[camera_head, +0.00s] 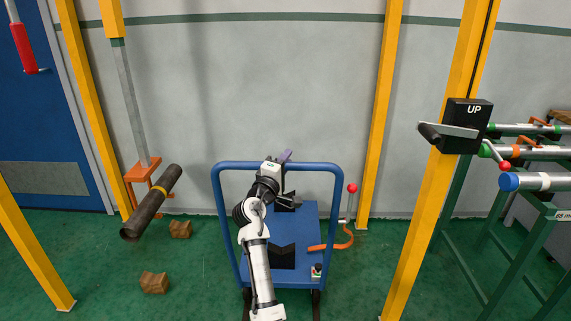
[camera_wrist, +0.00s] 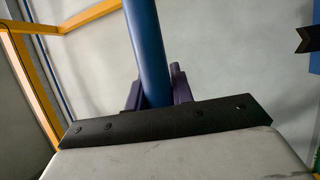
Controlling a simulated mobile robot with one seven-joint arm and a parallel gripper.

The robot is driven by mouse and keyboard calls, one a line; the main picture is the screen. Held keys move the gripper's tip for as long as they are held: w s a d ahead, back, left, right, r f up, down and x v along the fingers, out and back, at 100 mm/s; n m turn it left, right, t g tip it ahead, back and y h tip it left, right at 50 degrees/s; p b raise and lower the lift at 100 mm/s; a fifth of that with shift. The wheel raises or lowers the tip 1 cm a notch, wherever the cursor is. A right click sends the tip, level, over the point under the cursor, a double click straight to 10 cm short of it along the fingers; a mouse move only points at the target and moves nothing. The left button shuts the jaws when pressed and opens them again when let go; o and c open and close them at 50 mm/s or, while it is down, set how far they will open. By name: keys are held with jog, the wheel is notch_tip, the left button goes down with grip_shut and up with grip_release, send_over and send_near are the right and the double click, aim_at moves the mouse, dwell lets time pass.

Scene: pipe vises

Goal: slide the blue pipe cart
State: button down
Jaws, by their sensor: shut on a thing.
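The blue pipe cart (camera_head: 310,215) stands on the green floor in the head view, with a flat blue deck and a tall tubular handle at its back. My gripper (camera_head: 285,157) is at the handle's top bar, near its middle. In the wrist view, the blue handle bar (camera_wrist: 148,50) runs down between the two purple fingers of my gripper (camera_wrist: 154,92), which are shut on it. The fingertips are small in the head view. Black V-shaped blocks (camera_head: 282,257) sit on the deck. My arm hides part of the deck's left side.
A dark pipe with a yellow band (camera_head: 152,203) is at the left, near brown blocks (camera_head: 154,283). Yellow posts (camera_head: 381,110) stand around the cart. A green rack with pipes (camera_head: 540,181) is at the right. An orange-footed stand with a red knob (camera_head: 351,188) adjoins the cart's right side.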

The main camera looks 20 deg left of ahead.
jog(key=shift+r, duration=0.15)
jog(key=c, duration=1.2)
grip_release()
jog(key=shift+w, duration=0.15)
jog(key=shift+f, duration=0.2)
jog(key=b+v, duration=0.1)
jog(key=v, duration=1.3)
jog(key=shift+b, duration=0.35)
jog(key=shift+r, duration=0.1)
